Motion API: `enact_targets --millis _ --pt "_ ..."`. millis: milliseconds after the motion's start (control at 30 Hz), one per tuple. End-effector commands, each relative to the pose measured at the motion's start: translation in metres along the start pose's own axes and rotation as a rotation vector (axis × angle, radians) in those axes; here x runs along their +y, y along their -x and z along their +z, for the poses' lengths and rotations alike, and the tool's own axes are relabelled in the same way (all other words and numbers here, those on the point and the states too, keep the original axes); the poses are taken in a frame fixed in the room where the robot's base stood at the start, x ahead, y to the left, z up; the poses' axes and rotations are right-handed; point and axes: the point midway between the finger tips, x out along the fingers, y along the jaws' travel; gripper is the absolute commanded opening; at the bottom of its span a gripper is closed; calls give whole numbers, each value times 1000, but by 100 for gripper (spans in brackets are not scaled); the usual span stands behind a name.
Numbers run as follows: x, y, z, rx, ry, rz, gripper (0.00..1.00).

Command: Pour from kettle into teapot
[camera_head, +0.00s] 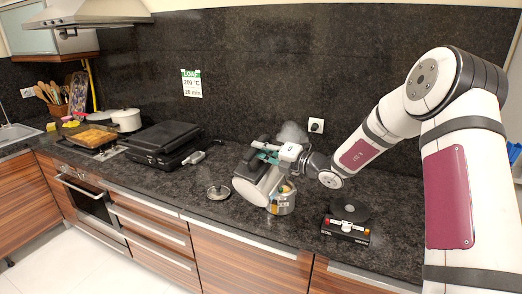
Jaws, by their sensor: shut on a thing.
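The kettle (252,188) is a pale vessel with a dark handle, held tilted above the counter. My gripper (264,155) is shut on its handle, at the end of my arm reaching in from the right. The teapot (284,206) is a shiny, round vessel standing on the counter just right of and partly behind the kettle. The kettle's lower part overlaps the teapot in this view. I cannot tell where the spout points or whether liquid flows. A round lid with a knob (218,192) lies on the counter to the left.
A black grill appliance (162,143) stands to the left. A greyish rounded shape (291,131) is behind my gripper. A wall socket (316,125) is behind.

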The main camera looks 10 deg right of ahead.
Motion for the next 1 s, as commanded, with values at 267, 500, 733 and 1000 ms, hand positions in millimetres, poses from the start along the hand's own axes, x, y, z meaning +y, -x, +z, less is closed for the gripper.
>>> enact_targets --millis 267,500,733,1000 --pt "9 1 -17 -2 127 6 0" --pt "12 1 -38 -7 306 4 0" --pt "12 -1 -42 -9 359 3 0" --pt "10 -1 -44 -9 379 3 0"
